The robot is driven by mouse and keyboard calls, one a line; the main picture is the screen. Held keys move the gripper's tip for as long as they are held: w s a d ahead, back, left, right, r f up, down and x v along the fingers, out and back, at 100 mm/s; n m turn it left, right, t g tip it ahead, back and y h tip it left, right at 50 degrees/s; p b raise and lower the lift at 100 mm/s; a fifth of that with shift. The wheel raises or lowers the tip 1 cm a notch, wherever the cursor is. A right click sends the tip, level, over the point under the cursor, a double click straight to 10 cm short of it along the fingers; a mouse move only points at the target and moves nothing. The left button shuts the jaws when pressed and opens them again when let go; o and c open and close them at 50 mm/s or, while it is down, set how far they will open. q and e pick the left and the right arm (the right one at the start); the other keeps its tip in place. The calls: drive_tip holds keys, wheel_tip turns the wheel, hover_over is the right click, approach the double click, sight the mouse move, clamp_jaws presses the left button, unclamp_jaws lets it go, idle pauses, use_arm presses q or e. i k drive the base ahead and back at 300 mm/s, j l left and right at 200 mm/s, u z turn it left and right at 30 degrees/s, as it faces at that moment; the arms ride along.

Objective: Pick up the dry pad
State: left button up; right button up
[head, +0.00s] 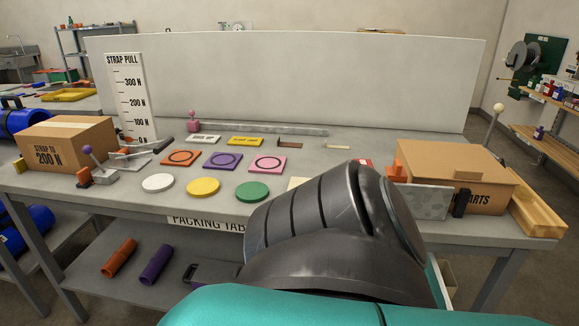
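No label in view names a dry pad, so I cannot tell which thing it is. A pale cream flat piece (298,183) lies on the table, mostly hidden behind my dark arm link. A white round disc (158,183), a yellow disc (203,187) and a green disc (252,191) lie in a row near the front edge. Behind them lie orange (180,158), purple (222,160) and pink (267,164) square plates with ring marks. Neither gripper is in view. My arm links cover the front middle and right of the table.
A carton (66,143) marked 200 N stands at the left, another carton (455,178) at the right. A lever with a purple knob (88,150) stands beside the left carton. A grey panel (290,75) closes the table's back. Orange and purple rolls (155,265) lie on the lower shelf.

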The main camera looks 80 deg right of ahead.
sight(368, 162)
drive_tip(key=i+z, duration=0.45)
drive_tip(key=i+j+z, duration=0.1)
drive_tip(key=i+z, duration=0.35)
drive_tip(key=i, duration=0.2)
drive_tip(key=i+z, duration=0.2)
drive_tip(key=z, duration=0.25)
drive_tip(key=i+z, duration=0.15)
drive_tip(key=z, duration=0.25)
drive_tip(key=i+j+z, duration=0.15)
drive_tip(key=z, duration=1.8)
